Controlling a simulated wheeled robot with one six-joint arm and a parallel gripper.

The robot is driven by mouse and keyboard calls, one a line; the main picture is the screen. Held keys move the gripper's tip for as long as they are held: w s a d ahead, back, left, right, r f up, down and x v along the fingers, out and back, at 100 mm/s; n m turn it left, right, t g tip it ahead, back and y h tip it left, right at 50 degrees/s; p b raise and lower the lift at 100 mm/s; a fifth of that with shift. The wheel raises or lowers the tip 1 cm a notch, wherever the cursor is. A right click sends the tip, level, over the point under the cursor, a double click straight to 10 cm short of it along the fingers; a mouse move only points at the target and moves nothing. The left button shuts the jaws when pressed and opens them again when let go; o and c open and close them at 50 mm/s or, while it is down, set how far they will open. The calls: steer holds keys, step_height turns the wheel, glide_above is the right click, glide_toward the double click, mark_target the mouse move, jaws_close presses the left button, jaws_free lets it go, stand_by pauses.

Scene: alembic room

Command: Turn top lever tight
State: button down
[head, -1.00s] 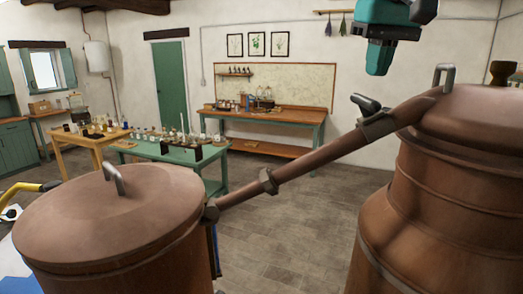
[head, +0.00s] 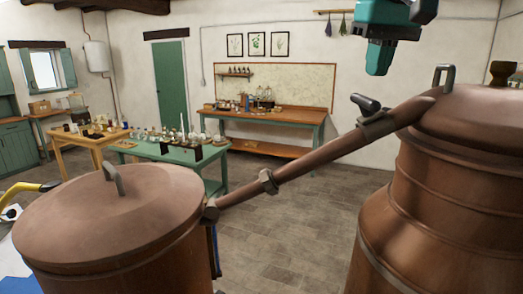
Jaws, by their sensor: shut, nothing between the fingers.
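The top lever (head: 366,103) is a short dark handle standing up from a collar at the upper end of the sloping copper pipe (head: 315,160). Its free end points up and to the left. My gripper (head: 379,68), teal and dark, hangs at the top right of the head view. It is shut and empty, pointing down. In the picture it is above the lever, with a gap between them. The upper part of my gripper is cut off by the frame's top edge.
A lidded copper vessel (head: 115,220) stands at front left, and a taller copper still (head: 440,190) at right; the pipe joins them. A yellow handle (head: 25,187) shows at the left edge. Tables with glassware stand behind. The floor (head: 290,225) below the pipe is clear.

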mark_target(363, 107)
steer(key=shift+f, duration=0.1)
step_height(363, 107, down, 3)
steer(key=b, duration=0.3)
steer(key=shift+f+b, duration=0.2)
steer(key=shift+b, duration=0.15)
stand_by(0.3)
steer(key=shift+a+f, duration=0.1)
steer(key=shift+a, duration=0.05)
